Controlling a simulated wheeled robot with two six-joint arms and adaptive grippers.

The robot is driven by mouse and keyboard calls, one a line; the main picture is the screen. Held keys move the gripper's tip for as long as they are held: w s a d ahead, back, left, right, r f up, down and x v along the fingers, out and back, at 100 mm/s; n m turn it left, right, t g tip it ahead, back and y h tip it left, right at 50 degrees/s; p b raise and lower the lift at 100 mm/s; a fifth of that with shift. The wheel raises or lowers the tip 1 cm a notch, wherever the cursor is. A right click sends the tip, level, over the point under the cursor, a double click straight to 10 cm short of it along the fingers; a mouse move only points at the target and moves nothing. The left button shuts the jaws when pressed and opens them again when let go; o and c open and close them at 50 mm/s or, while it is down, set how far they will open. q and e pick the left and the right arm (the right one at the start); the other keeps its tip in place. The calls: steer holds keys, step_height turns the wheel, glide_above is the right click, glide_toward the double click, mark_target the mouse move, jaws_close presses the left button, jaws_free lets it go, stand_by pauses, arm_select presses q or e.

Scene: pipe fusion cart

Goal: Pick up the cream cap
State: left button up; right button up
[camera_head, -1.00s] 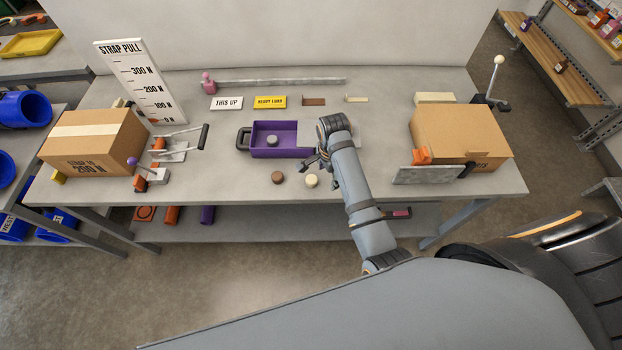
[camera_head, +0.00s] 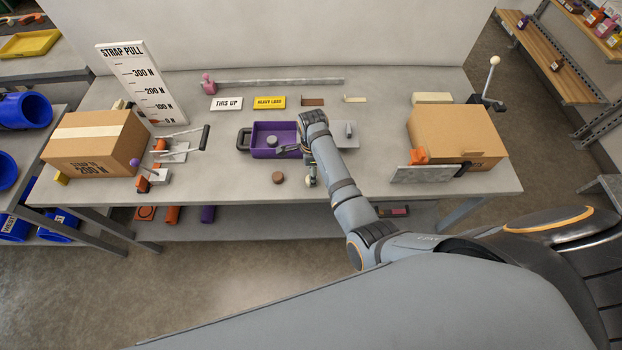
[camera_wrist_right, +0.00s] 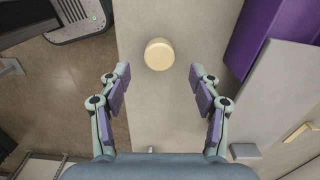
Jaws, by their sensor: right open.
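The cream cap (camera_wrist_right: 158,54) is a short round disc on the grey bench top (camera_wrist_right: 150,120). In the right wrist view it lies just ahead of my right gripper (camera_wrist_right: 159,73), centred between the two fingertips and apart from both. The gripper is open and empty. In the head view my right gripper (camera_head: 309,168) hangs over the bench near the front edge and largely hides the cream cap. My left gripper is not in view.
A brown cap (camera_head: 278,177) lies left of the gripper. A purple tray (camera_head: 287,130) holding a grey cap (camera_head: 271,141) stands behind it. Cardboard boxes stand at left (camera_head: 75,150) and right (camera_head: 450,130). The bench's front edge is close.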

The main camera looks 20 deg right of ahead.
steer(key=shift+a+f, duration=0.15)
steer(key=shift+f, duration=1.75)
steer(key=c, duration=0.9)
steer(key=shift+r+p, duration=0.15)
steer(key=shift+p, duration=0.15)
